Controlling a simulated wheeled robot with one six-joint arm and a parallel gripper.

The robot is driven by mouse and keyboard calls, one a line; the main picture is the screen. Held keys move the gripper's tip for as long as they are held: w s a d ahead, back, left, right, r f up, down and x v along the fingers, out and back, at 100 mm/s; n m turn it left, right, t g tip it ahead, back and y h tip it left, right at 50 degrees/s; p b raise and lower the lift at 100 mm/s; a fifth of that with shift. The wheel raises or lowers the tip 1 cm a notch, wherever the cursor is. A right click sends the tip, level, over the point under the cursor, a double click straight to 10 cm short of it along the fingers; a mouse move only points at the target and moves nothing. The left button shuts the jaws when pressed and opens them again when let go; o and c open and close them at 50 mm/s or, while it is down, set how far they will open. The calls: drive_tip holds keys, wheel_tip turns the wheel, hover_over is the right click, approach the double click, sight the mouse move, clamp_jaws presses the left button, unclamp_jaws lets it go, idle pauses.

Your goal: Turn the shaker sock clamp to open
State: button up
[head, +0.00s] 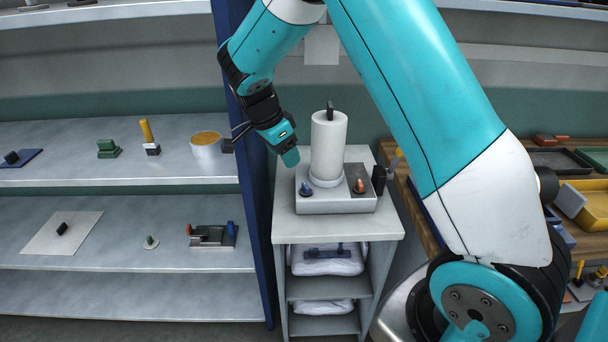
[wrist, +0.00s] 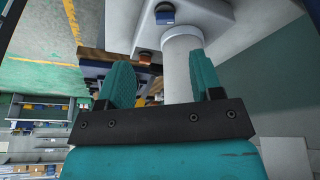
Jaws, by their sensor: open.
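The shaker stands on a small grey cabinet; its light grey base (head: 335,204) carries an upright white cylinder, the sock (head: 328,145). A black upright tab (head: 330,111) is on top of the cylinder, and a black block with a lever (head: 379,180) is on the base's right side. I cannot tell for sure which is the clamp. My gripper (head: 290,157) is left of the cylinder, pointing down, apart from the tab. In the wrist view my gripper (wrist: 158,75) is open and empty, with the white cylinder (wrist: 182,65) beyond the fingers.
A blue knob (head: 306,188) and an orange knob (head: 360,186) sit on the base. A blue post (head: 246,150) and shelves (head: 110,190) with small items stand left. A wooden bench with trays (head: 560,160) is at right. My arm crosses the right side.

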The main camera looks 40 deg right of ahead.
sight(306, 185)
drive_tip(key=d+f, duration=0.2)
drive_tip(key=f, duration=0.2)
drive_tip(key=d+f+m+p, duration=0.1)
drive_tip(key=d+f, duration=0.1)
drive_tip(key=f, duration=0.2)
drive_tip(key=d+f+m+p, duration=0.1)
drive_tip(key=d+f, duration=0.1)
drive_tip(key=f, duration=0.2)
drive_tip(key=c, duration=0.9)
drive_tip(key=shift+c, duration=0.2)
